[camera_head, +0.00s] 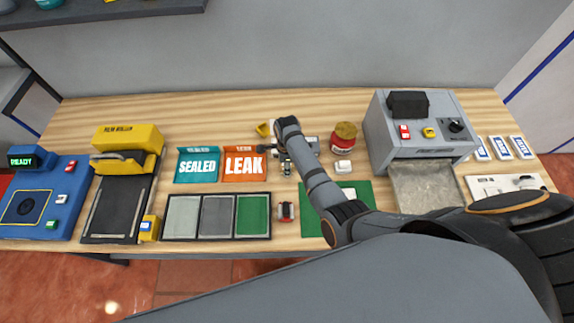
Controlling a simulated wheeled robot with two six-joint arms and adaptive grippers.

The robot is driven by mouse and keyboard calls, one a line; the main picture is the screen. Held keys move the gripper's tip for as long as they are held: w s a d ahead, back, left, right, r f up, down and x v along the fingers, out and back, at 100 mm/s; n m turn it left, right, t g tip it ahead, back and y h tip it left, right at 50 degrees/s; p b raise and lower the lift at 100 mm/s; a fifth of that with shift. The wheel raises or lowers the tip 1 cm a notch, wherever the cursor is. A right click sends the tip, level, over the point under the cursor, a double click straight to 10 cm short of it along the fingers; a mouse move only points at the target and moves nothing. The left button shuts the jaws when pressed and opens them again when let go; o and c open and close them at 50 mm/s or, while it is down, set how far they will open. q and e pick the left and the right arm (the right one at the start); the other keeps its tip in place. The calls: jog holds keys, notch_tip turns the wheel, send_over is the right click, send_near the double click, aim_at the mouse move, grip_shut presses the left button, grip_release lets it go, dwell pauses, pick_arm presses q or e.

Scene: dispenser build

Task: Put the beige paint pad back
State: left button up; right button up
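I cannot clearly make out a beige paint pad. A black tray (216,238) in front has light grey, dark grey and green sections. My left gripper is not in view.
A teal SEALED tray (197,165) adjoins the LEAK tray. A yellow film roller (127,141) and blue READY device (45,204) stand left. A red jar with gold lid (344,137), green mat (313,225) and grey machine (421,133) are around my arm.

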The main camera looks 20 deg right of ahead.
jog(key=shift+f, duration=0.3)
jog(key=o, duration=1.2)
jog(key=o, duration=0.6)
jog(key=shift+o, duration=0.2)
notch_tip(320, 180, up, 6)
jog(key=p, duration=0.6)
jog(key=shift+r+p, duration=0.9)
jog(key=shift+r, duration=0.15)
